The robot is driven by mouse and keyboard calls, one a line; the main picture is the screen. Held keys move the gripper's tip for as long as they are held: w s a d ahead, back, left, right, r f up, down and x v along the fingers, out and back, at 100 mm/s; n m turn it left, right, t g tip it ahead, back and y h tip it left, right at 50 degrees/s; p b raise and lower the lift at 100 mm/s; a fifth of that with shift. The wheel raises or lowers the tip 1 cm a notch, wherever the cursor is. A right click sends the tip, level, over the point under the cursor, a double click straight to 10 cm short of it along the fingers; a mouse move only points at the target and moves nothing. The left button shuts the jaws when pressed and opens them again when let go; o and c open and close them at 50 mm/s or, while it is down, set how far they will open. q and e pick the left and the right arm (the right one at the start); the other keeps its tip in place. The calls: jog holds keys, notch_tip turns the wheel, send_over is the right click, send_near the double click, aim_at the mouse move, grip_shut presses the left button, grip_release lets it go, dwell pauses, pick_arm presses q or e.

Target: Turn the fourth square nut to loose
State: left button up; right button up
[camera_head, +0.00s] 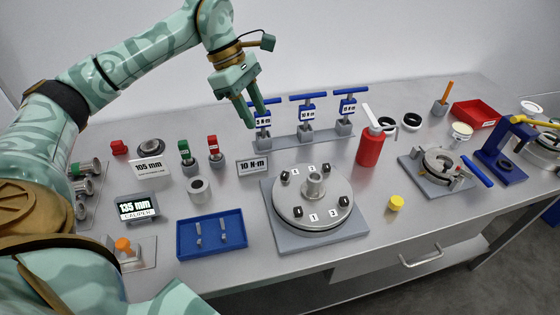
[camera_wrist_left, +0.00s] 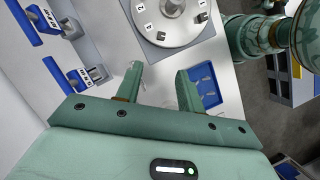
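A round grey flange (camera_head: 300,209) with a central hub sits on a grey square base plate (camera_head: 328,235). Dark square nuts stand around its rim: front left (camera_head: 288,212), front right (camera_head: 344,201), back right (camera_head: 326,167) and back left (camera_head: 285,176). White number tags lie beside them; the front ones read 1 and 2, the back ones are too small to read surely. The flange also shows at the top of the left wrist view (camera_wrist_left: 160,22). My left gripper (camera_head: 258,117) is open and empty, above and behind the flange; its fingers stand apart (camera_wrist_left: 158,76). My right gripper is out of view.
Blue T-handled tools (camera_head: 308,108) stand on a rack behind the flange, near my left gripper.

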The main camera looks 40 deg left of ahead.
aim_at(283, 173)
pick_arm(q)
jog(key=b+x, duration=0.1)
jog(key=x, duration=0.7)
jog(key=b+x, duration=0.1)
jog(key=x, duration=0.7)
jog(key=shift+d+b, duration=0.25)
jog(key=shift+b, duration=0.05)
jog(key=shift+c, duration=0.4)
grip_shut()
